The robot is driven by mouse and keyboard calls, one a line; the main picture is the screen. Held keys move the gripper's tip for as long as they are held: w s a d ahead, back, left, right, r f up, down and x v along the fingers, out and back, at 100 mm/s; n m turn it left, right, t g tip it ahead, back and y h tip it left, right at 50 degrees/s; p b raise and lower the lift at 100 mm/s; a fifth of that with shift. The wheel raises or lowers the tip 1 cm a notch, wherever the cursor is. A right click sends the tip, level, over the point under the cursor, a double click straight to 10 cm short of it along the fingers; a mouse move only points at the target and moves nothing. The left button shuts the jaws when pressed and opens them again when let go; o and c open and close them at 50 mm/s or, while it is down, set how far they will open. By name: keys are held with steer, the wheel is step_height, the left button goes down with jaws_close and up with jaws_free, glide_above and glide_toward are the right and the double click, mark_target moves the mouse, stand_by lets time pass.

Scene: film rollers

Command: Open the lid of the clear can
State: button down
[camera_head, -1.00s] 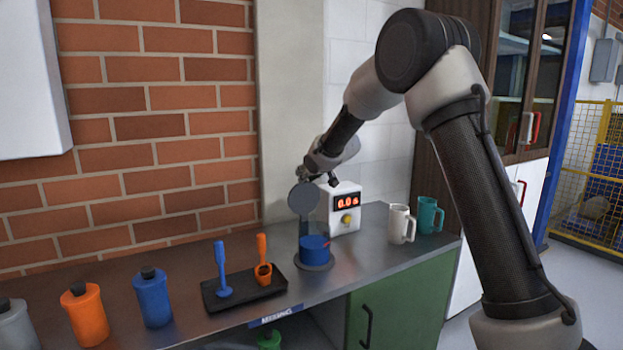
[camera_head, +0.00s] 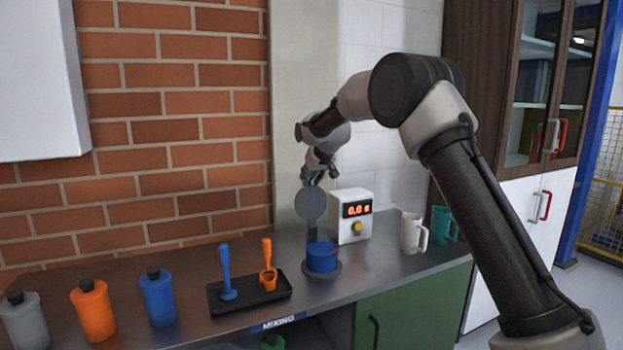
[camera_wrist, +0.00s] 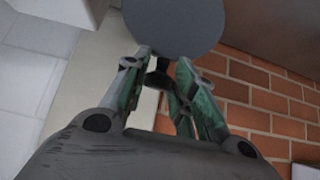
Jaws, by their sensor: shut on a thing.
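The clear can (camera_head: 322,258) stands upright on a round dark base on the bench, with blue showing in its lower part. Its round grey lid (camera_head: 310,204) is up on edge above the can, its flat face towards the head camera. The lid also fills the top of the wrist view (camera_wrist: 175,22). My gripper (camera_head: 317,178) is at the lid's upper edge, behind it. In the wrist view its green-padded fingers (camera_wrist: 168,78) are closed around a small dark part by the lid. Whether the lid still touches the can is unclear.
A white timer box (camera_head: 351,215) reading 0.0 stands close right of the can. White (camera_head: 411,233) and teal (camera_head: 443,224) mugs are further right. A black tray (camera_head: 248,292) with blue and orange tools is left, then several capped bottles (camera_head: 93,311). A brick wall is behind.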

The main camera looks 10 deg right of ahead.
steer(key=shift+s+d+f, duration=0.15)
steer(key=shift+d+f, duration=0.05)
steer(key=shift+f, duration=0.35)
steer(key=c, duration=1.1)
jaws_free()
steer(key=shift+c, duration=0.2)
steer(key=shift+a+r, duration=0.1)
steer(key=shift+r, duration=0.1)
steer(key=shift+r, duration=0.25)
steer(key=v, duration=1.1)
steer(key=shift+s+r, duration=0.1)
